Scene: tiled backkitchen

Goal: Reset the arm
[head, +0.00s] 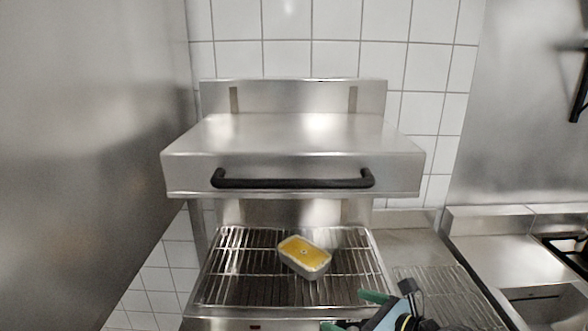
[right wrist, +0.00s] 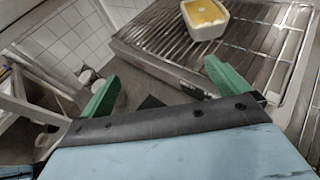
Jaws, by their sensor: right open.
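My right gripper (head: 350,311) is at the bottom of the head view, in front of the grill's front right corner. Its two green fingers stand apart, with nothing visible between them; they also show in the right wrist view (right wrist: 158,84). A small pale dish with yellow food (head: 304,257) sits on the wire rack (head: 237,263) under the raised hood, apart from the gripper. The dish also shows at the top of the right wrist view (right wrist: 205,18). My left gripper is in neither view.
The salamander grill's hood (head: 290,150) with a black handle (head: 292,179) overhangs the rack. A steel wall (head: 90,150) stands close on the left. A second wire rack (head: 435,290) and a steel counter (head: 490,262) lie to the right. Several white items stand low at left in the wrist view.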

